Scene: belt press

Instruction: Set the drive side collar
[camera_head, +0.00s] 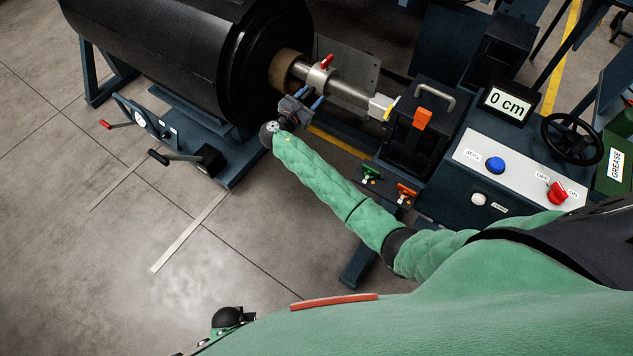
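The drive side collar (318,80) is a silver ring with a red lever (326,62). It sits around the steel shaft (350,93), just right of the brown core (285,68) of the big black roll. My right gripper (311,97) is just below the collar, its two blue fingers apart with nothing seen between them. I cannot tell whether a fingertip touches the collar. The shaft's right end meets a pale block (380,106) by the dark housing. My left gripper is not in view.
The black roll (180,50) stands on a blue frame at upper left. A dark housing with an orange latch (423,119) stands right of the shaft. A display (505,104) reads 0 cm above the control panel (515,170) with its handwheel (571,138). The floor at left is mostly clear.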

